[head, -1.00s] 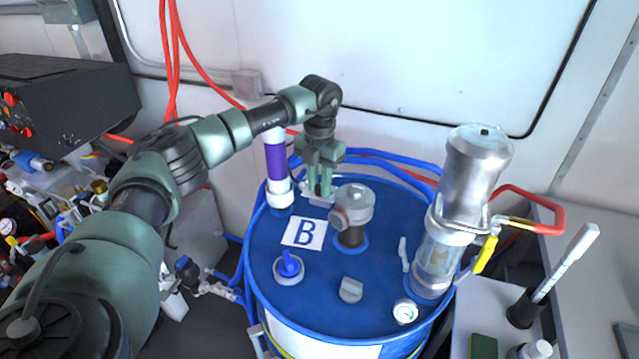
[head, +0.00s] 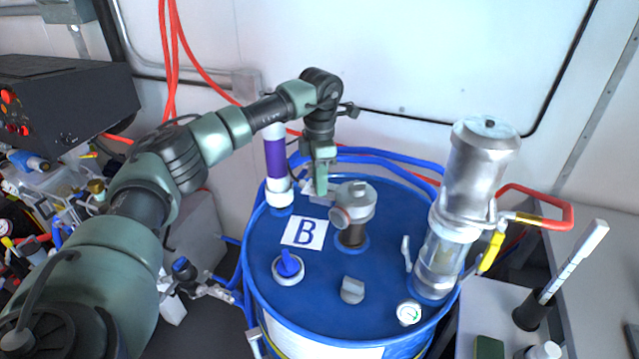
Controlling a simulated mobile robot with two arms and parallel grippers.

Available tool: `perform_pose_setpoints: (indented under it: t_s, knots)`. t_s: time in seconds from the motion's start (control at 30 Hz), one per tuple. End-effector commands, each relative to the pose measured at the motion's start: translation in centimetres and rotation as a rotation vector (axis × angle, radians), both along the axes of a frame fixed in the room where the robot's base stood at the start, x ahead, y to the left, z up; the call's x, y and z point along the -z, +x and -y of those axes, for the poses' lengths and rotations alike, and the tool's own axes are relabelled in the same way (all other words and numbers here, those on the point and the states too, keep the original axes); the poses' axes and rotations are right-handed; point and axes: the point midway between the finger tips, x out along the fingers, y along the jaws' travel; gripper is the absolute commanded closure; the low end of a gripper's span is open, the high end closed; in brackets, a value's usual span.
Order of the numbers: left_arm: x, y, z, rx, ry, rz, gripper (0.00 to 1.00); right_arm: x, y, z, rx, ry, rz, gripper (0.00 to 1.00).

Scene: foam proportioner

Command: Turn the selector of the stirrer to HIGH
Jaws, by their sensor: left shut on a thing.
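The drum (head: 325,270) has a blue lid with a white label "B" (head: 304,233). A grey metal unit with a round cap, which looks like the stirrer (head: 354,197), stands on the lid behind and right of the label. My left gripper (head: 320,191) points down just left of and behind it, over a small pale plate (head: 312,199). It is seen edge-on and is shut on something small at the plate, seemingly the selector. The selector and its setting are hidden by the fingers. My right gripper is not in view.
A tall metal pump (head: 475,175) with a yellow-handled valve stands on the lid's right. A purple and white tube (head: 276,160) rises close left of my gripper. A blue-handled cap (head: 288,266), a grey knob (head: 352,290) and a gauge (head: 408,312) sit in front.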

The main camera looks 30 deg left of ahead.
Motion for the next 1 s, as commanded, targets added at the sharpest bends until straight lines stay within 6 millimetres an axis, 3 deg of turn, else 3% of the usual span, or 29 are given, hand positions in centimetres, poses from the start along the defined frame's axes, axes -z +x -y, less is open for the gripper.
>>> perform_pose_setpoints:
  t_s: [0.4, 1.0]
  knots:
    - [-0.07, 0.12, 0.06, 0.248, -0.002, 0.005, 1.00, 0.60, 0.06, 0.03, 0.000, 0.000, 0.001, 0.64]
    - [-0.11, 0.12, 0.10, 0.310, -0.002, 0.005, 1.00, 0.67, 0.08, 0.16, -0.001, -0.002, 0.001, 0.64]
